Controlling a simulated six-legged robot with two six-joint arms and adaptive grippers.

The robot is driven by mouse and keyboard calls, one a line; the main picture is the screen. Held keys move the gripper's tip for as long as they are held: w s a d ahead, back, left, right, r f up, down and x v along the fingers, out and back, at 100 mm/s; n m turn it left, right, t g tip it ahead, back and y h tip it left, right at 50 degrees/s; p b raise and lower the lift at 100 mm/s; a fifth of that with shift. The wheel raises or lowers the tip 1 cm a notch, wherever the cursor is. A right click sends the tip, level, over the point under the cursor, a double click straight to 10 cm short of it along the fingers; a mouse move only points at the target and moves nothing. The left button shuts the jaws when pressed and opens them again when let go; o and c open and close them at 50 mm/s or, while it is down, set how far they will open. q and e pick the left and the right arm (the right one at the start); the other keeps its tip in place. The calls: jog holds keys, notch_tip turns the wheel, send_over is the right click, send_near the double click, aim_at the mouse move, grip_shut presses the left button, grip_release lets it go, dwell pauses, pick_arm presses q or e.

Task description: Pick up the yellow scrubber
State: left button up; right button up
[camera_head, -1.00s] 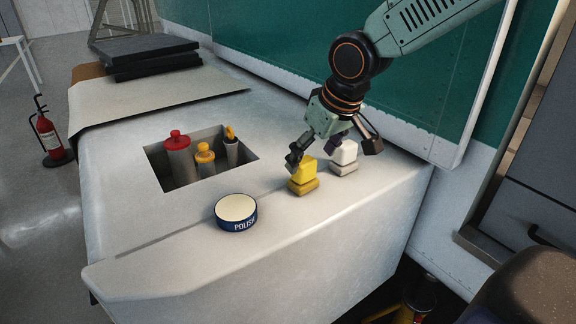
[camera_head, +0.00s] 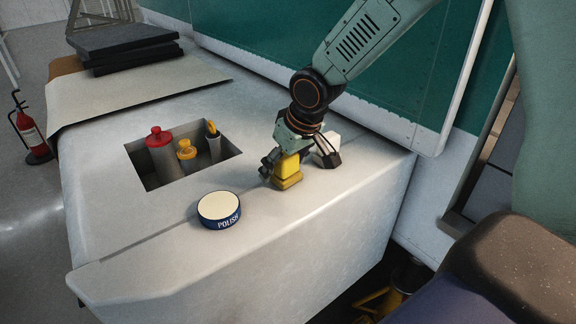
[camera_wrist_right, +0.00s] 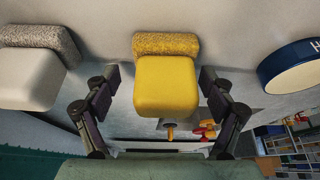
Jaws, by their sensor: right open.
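The yellow scrubber (camera_head: 287,170) stands on the light grey worktop near its front edge. My right gripper (camera_head: 297,172) is down at the scrubber. In the wrist view its fingers (camera_wrist_right: 160,82) are spread, one on each side of the scrubber, with small gaps between. A white scrubber (camera_head: 326,150) stands just right of it, partly behind a finger; it also shows at the left of the wrist view (camera_wrist_right: 32,72). My left gripper is not in view.
A round blue polish tin (camera_head: 219,210) sits left of the yellow scrubber. A recessed bin (camera_head: 150,184) holds a red-capped bottle (camera_head: 160,150), a yellow-capped bottle (camera_head: 187,155) and a third container. A green wall panel (camera_head: 400,90) rises behind the worktop.

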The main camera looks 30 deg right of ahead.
jog(key=shift+w+a+f, duration=0.1)
jog(key=shift+w+a, duration=0.05)
jog(key=shift+a, duration=0.3)
jog(key=shift+s+d, duration=0.15)
jog(key=shift+s, duration=0.05)
jog(key=shift+c, duration=1.2)
jog(key=shift+w+d, duration=0.15)
jog(key=shift+d, duration=0.05)
jog(key=c, duration=0.4)
jog(key=shift+a, duration=0.25)
jog(key=c, duration=0.6)
jog(key=shift+d, duration=0.2)
